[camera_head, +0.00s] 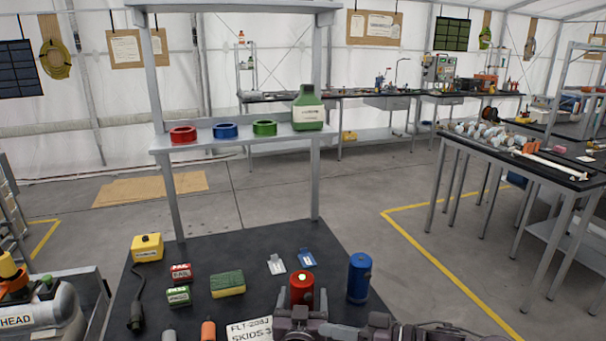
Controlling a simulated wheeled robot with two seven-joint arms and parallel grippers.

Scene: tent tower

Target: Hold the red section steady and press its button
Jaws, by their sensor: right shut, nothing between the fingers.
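The red section (302,289) is a short upright red cylinder near the front edge of the dark table. A small pale button shows on its top. My right gripper (302,313) comes in from the right along the bottom edge, just in front of the red section. It is shut with nothing between its fingers. It hides the lower part of the red section, and I cannot tell whether they touch. My left gripper is not in view.
A blue cylinder (359,278) stands just right of the red section. A green-yellow sponge (228,284), small red and green boxes, a yellow box (147,247) and two tags lie leftward. A grey shelf (235,135) with tape rolls and a green jug rises behind.

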